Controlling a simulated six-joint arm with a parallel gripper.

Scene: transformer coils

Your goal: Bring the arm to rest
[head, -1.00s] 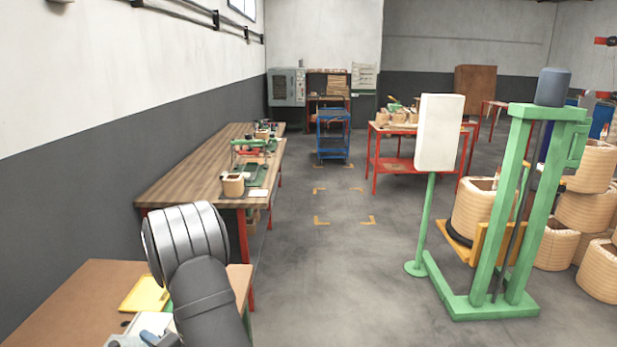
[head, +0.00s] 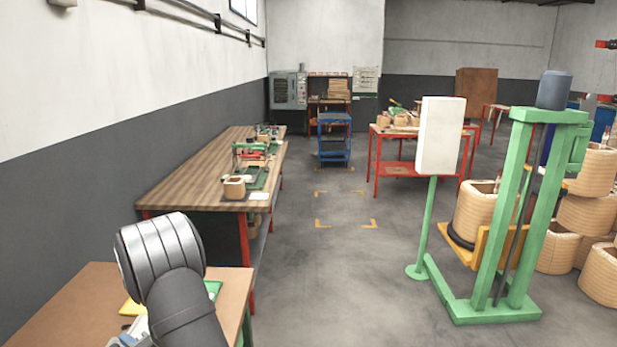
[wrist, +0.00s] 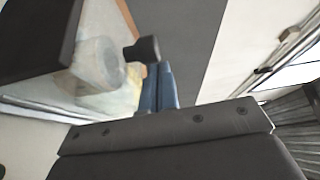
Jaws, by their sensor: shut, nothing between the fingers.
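My gripper (wrist: 159,72) shows in the wrist view as two narrow blue fingers lying side by side above a dark grey bolted body. They are shut, with nothing seen between them. In the head view my dark grey arm rises at the lower left, in front of the brown bench (head: 80,295). The gripper itself is not seen there. The wrist view is tilted and shows part of the wall and window.
A long wooden workbench (head: 195,180) with coils and small fixtures stands beyond the arm. A green press frame (head: 510,210) and a white panel on a post (head: 440,135) stand at the right. Open grey floor (head: 330,275) lies between them.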

